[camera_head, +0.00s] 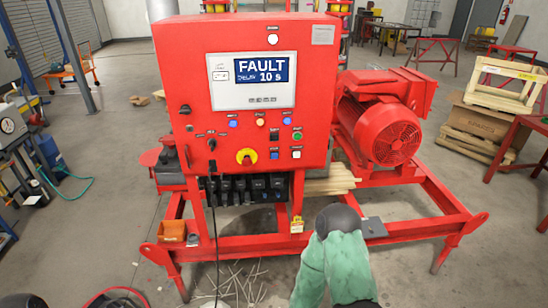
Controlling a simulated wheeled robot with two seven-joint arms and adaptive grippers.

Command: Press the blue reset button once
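A red control panel (195,80) stands upright in the middle, with a lit display (252,80) reading FAULT and 10 s. Below the display are several small controls. Blue ones show at the upper left (233,124), upper right (287,122) and lower middle (275,155). Their labels are too small to read, so I cannot tell which is the reset button. My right arm (335,262), green with a black rounded joint, rises from the bottom edge in front of the skid, below the panel and apart from the buttons. Neither gripper can be made out.
A red motor (390,125) stands right of the panel. The red skid frame (420,232) juts forward beneath.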

